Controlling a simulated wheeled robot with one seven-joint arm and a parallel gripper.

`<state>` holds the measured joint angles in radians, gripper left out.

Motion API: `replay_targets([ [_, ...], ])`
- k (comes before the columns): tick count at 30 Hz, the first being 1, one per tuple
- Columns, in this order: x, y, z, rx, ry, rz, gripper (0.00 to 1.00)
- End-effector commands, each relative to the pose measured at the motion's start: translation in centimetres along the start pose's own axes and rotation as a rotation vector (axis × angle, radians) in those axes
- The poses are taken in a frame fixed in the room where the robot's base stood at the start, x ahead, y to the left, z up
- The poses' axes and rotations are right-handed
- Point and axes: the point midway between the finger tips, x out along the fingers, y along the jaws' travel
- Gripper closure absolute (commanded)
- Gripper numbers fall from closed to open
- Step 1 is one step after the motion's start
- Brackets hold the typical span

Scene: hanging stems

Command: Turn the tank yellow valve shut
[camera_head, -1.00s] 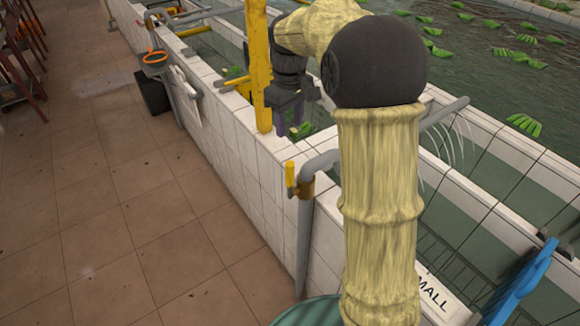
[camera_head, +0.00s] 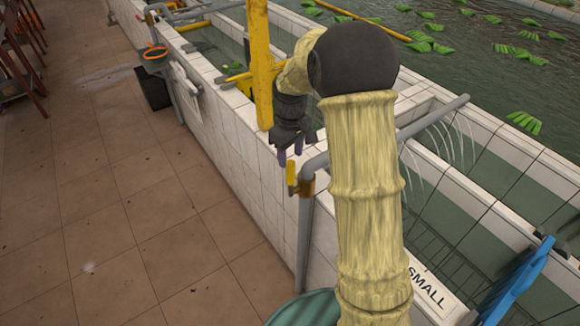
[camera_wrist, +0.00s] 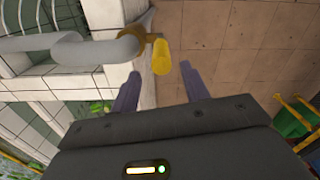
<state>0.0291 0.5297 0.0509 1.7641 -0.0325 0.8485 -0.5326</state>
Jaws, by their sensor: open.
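The yellow valve handle (camera_head: 291,177) stands upright beside a brass-coloured valve body (camera_head: 306,186) on a grey pipe (camera_head: 303,240) at the tank's near corner. My gripper (camera_head: 291,158) is just above and behind the handle in the head view, fingers pointing down. My gripper (camera_wrist: 157,82) is open and empty there. I cannot tell whether a finger touches the handle.
A yellow post (camera_head: 260,65) stands close to the left of my gripper. The white-tiled tank wall (camera_head: 235,130) runs alongside. A sign reading SMALL (camera_head: 428,290) and a blue object (camera_head: 515,285) are at lower right.

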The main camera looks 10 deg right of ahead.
Motion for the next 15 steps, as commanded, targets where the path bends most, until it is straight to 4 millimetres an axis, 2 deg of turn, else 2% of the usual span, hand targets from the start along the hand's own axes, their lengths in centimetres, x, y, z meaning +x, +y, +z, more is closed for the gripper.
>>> replay_targets([
  [9, 5.2, -0.6, -0.3, -0.012, -0.003, -0.002, 0.54],
  [15, 6.4, -0.3, -0.2, -0.007, 0.0, 0.0, 0.54],
])
